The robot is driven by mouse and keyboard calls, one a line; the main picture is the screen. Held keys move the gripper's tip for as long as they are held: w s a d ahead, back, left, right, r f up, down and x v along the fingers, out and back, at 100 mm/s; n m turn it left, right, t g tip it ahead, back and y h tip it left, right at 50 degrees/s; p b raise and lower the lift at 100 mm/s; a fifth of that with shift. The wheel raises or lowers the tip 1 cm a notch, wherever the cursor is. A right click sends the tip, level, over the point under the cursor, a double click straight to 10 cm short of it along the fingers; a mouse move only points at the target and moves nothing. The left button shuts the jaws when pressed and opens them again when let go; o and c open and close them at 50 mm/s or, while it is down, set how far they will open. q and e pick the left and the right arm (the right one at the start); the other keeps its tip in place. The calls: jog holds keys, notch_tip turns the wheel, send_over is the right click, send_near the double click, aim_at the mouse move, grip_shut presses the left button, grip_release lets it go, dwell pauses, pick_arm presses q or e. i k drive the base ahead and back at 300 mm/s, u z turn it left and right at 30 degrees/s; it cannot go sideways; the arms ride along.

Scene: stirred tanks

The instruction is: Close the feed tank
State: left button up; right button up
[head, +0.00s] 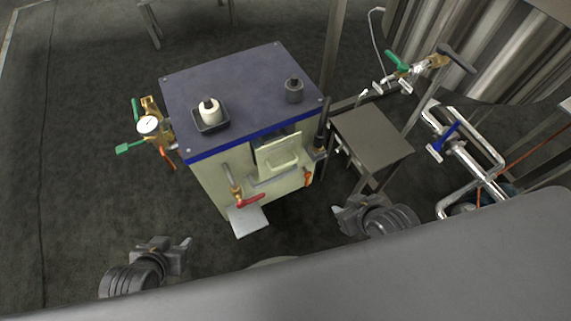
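A box-shaped cream tank (213,178) with a dark blue top stands at the centre; no label shows that it is the feed tank. A pale panel (279,149) sits at a recess in its front; I cannot tell whether it is a raised flap. A red-handled valve (250,201) and an orange handle (308,178) are on the front. My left gripper (176,246) is low on the left, apart from the tank. My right gripper (345,209) is low on the right, also apart. No held object shows in either, and their finger gaps are unclear.
On the tank top are a white bottle in a black tray (211,124) and a dark knob (294,90). A gauge (148,125) and green handle (130,148) stick out left. A small grey table (372,136), piping with a blue handle (443,138) and a large metal vessel (485,45) stand right.

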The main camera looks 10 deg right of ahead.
aim_at(277, 151)
jog(key=z, duration=2.7)
jog(key=k, duration=1)
jog(key=u, duration=2.1)
jog(key=i, duration=0.5)
jog(key=u, duration=0.05)
